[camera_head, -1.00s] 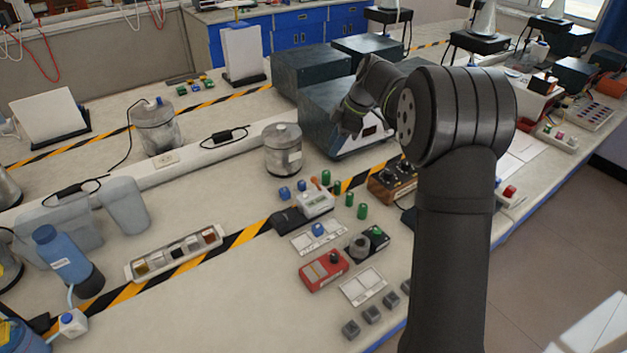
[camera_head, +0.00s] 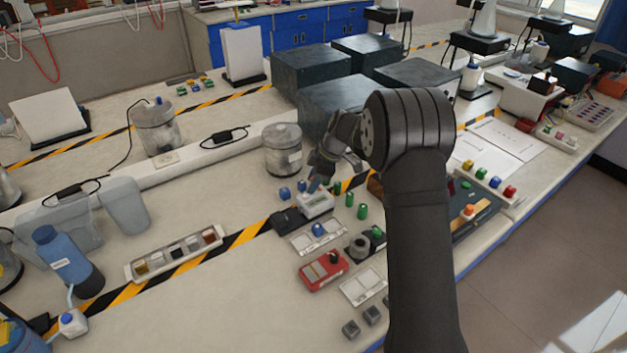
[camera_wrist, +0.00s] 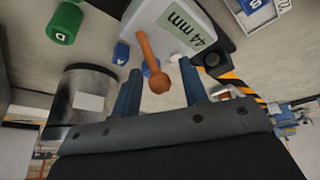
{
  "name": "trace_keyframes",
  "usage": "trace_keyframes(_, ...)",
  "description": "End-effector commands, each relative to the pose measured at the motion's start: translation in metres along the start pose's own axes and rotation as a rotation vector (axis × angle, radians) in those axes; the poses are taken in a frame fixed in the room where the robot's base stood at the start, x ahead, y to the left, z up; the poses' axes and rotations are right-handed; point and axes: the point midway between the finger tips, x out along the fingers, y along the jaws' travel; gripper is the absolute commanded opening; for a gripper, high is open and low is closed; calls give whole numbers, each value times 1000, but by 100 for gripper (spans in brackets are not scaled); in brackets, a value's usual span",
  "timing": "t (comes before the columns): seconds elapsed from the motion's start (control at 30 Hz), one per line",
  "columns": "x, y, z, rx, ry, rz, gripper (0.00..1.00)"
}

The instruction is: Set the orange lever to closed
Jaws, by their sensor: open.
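The orange lever (camera_wrist: 155,68) is a slim stick with a round end, standing out from a white device (camera_wrist: 172,22) whose display reads 44 mm. In the wrist view my gripper (camera_wrist: 160,74) is open, with one blue finger on each side of the lever. I see gaps between the fingers and the lever; contact is not visible. In the head view the white device (camera_head: 320,207) sits on the bench with my gripper (camera_head: 315,184) just above it. The lever is hidden there behind the gripper.
Blue and green knobs (camera_head: 362,211) stand close to the device. A red box (camera_head: 321,272) lies in front, and a metal canister (camera_head: 282,160) stands behind left. A panel with an orange knob (camera_head: 469,211) is at right. Open bench lies at front left.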

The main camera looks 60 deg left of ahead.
Motion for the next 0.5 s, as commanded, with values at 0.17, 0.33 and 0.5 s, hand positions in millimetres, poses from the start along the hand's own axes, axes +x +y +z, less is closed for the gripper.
trace_keyframes(0.17, 0, 0, 0, 0, 0, 0, 38)
trace_keyframes(0.33, 0, 0, 0, 0, 0, 0, 5)
trace_keyframes(0.5, 0, 0, 0, 0, 0, 0, 0)
